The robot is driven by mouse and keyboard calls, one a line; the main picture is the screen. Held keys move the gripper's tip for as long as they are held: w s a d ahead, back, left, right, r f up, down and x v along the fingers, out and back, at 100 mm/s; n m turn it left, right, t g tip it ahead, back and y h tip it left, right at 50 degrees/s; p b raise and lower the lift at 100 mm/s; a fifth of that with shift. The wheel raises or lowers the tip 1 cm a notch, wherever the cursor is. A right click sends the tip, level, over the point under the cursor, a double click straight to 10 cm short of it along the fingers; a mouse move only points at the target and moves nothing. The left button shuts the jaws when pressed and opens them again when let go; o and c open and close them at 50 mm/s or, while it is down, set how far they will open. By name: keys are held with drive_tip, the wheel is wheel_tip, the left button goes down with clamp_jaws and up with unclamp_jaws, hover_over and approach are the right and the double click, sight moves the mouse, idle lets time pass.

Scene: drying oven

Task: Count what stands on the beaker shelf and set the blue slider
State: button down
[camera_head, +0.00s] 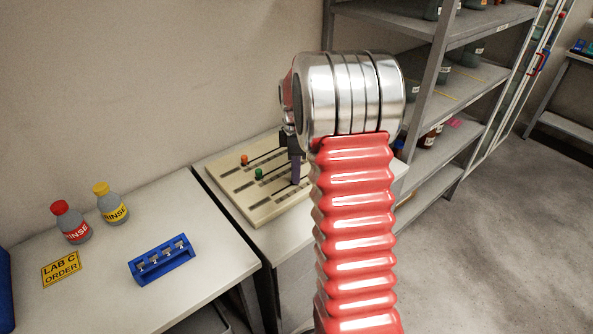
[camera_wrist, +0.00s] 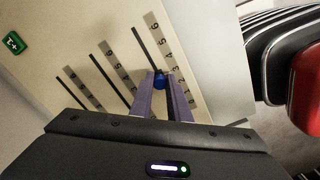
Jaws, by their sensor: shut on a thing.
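The slider board (camera_head: 232,197) is a cream panel with slots and scales on the table by the wall. An orange knob (camera_head: 244,159) and a green knob (camera_head: 259,174) show on it. In the wrist view, the blue slider (camera_wrist: 160,80) sits between the purple fingertips of my gripper (camera_wrist: 166,92), which is shut on it. The slider is beside a numbered scale. In the head view my gripper (camera_head: 295,178) reaches down to the board, and the blue slider is hidden. The shelf rack (camera_head: 428,100) holds dark labelled bottles or beakers (camera_head: 462,58), partly cut off or hidden.
The near table (camera_head: 110,270) holds a red-capped rinse bottle (camera_head: 71,223), a yellow-capped one (camera_head: 111,204), a blue rack (camera_head: 163,261) with small items and a yellow "LAB C ORDER" sign (camera_head: 61,268). Floor at right is clear.

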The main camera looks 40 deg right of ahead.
drive_tip(key=c, duration=1.7)
unclamp_jaws()
drive_tip(key=shift+o, duration=0.2)
drive_tip(key=shift+r, duration=0.1)
wheel_tip(320, 180, up, 14)
drive_tip(key=shift+f, duration=0.2)
drive_tip(key=shift+m, duration=0.3)
